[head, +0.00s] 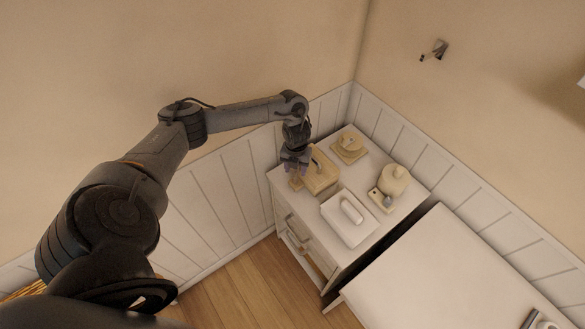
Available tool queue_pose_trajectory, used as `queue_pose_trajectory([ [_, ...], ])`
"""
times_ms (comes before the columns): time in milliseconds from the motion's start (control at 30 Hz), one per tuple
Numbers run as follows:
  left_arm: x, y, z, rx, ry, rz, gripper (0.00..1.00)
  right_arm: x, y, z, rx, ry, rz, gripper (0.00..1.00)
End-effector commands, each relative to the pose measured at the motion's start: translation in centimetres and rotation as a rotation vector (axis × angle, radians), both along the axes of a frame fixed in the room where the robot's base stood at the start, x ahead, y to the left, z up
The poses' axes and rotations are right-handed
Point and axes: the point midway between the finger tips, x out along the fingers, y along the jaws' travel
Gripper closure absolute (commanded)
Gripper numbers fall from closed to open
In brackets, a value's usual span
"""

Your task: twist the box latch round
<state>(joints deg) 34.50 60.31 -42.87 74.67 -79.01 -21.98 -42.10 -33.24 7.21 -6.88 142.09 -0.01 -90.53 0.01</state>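A small tan wooden box (323,176) stands near the left end of the white cabinet top, close to the wall. My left gripper (296,174) points down at the left side of the box, at or right beside it. A small tan piece (296,184) shows just below the gripper; I cannot tell whether it is the latch. The fingers are small and dark, and whether they are open or shut does not show. My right gripper is not in view.
A white table (430,270) stands to the right. A wall fixture (437,49) is above.

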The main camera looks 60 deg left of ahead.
Motion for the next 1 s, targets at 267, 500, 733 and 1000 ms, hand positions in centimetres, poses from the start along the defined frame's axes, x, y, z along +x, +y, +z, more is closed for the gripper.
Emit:
queue_pose_trajectory([
  [267, 0.0, 0.0, 0.0, 0.0, 0.0, 0.0, 0.45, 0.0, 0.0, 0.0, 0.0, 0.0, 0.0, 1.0],
  [500, 0.0, 0.0, 1.1, -0.001, -0.001, 0.0, 0.45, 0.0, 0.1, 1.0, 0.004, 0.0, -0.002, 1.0],
  [733, 0.0, 0.0, 3.3, -0.001, -0.001, 0.0, 0.45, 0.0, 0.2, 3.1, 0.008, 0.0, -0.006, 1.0],
  [1000, 0.0, 0.0, 6.0, -0.001, -0.001, 0.001, 0.45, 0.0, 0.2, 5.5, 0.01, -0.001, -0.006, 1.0],
])
